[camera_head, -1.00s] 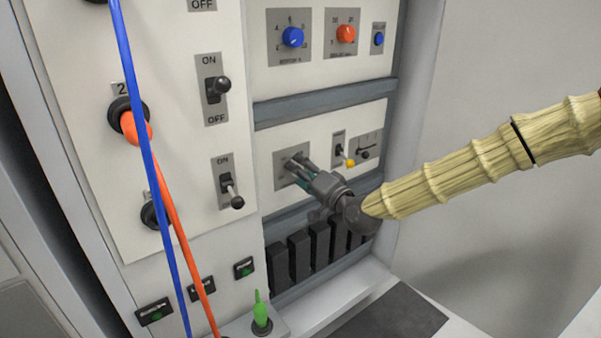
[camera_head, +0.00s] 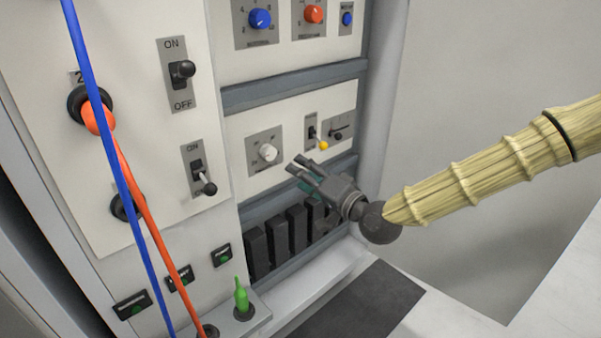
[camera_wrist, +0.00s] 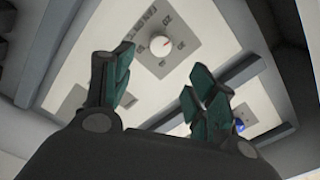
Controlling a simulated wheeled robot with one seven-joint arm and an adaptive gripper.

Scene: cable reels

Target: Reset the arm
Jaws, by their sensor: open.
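My gripper (camera_head: 300,170) is open and empty, in front of the lower right panel in the head view. Its fingers point left toward a white knob (camera_head: 267,152) on a grey plate, with a gap between them and the knob. In the wrist view my gripper's two green-padded fingers (camera_wrist: 155,90) stand apart. My yellowish, ribbed arm comes in from the right.
A lever with a yellow tip (camera_head: 323,145) and a slider (camera_head: 338,135) sit right of the knob. Black blocks (camera_head: 278,238) line up below my gripper. Blue (camera_head: 100,110) and orange (camera_head: 150,220) cables hang at left. A green plug (camera_head: 241,297) stands below. Open space lies right of the cabinet.

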